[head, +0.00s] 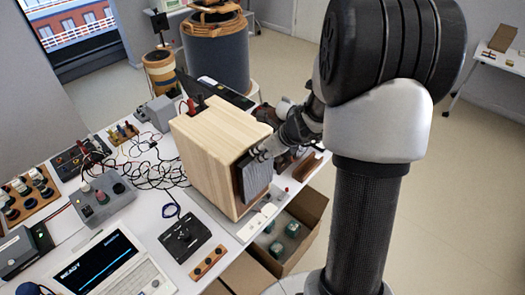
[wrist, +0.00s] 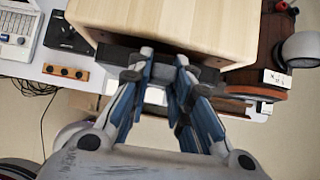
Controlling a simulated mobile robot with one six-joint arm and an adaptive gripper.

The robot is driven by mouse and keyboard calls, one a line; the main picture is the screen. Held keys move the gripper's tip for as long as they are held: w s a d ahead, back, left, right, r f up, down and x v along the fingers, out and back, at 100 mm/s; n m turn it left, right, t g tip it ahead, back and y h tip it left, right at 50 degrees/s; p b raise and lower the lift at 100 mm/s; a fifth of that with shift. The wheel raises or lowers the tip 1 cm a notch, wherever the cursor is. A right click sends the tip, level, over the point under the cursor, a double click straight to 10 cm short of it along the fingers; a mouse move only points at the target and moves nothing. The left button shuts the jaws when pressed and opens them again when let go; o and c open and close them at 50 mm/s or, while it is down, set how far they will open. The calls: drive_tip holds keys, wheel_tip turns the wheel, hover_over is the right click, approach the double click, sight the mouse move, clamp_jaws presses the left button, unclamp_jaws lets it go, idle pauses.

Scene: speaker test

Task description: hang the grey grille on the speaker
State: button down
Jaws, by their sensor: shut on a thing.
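The speaker (head: 208,150) is a pale wooden box standing upright at the table's edge. Its top shows in the wrist view (wrist: 165,28). The grey grille (head: 256,178) is a dark flat panel at the speaker's front face, upright and close to it. I cannot tell whether it touches or hangs there. In the wrist view the grille (wrist: 114,56) is a dark strip along the speaker's front edge. My gripper (head: 262,154) is shut on the grille's upper part. In the wrist view its blue-sided fingers (wrist: 162,66) reach the strip, and they hide part of it.
A white power strip (head: 257,222) and a black box with a dial (head: 185,238) lie near the speaker. A laptop (head: 100,268), cables and a grey control box (head: 103,196) crowd the left. An open cardboard box (head: 307,205) stands below the table edge.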

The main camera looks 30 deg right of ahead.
drive_tip(key=shift+w+a, duration=0.2)
drive_tip(key=shift+w, duration=0.35)
idle(1.0)
drive_tip(key=shift+f+b, duration=0.4)
drive_tip(key=shift+f, duration=0.2)
idle(1.4)
drive_tip(key=c, duration=1.4)
unclamp_jaws()
drive_tip(key=shift+o, duration=0.2)
